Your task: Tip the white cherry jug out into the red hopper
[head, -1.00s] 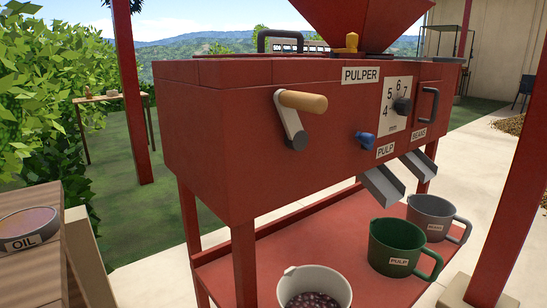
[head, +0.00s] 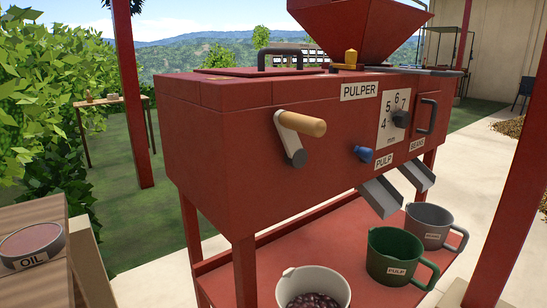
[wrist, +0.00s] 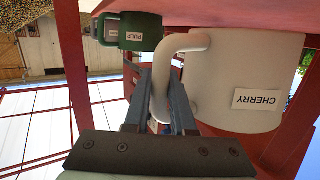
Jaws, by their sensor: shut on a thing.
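The white cherry jug (head: 313,286) is upright at the bottom edge of the head view, with dark red cherries inside; its lower part is cut off. In the wrist view the jug (wrist: 240,75) bears a CHERRY label, upside down in the picture. My gripper (wrist: 163,85) is shut on the jug's handle, a finger on each side of it. The gripper is out of sight in the head view. The red hopper (head: 360,25) is a funnel on top of the red pulper (head: 225,120), well above and behind the jug.
A green PULP cup (head: 389,246) and a grey BEANS cup (head: 431,218) stand under the metal chutes, right of the jug. A crank (head: 299,124) juts from the pulper's front.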

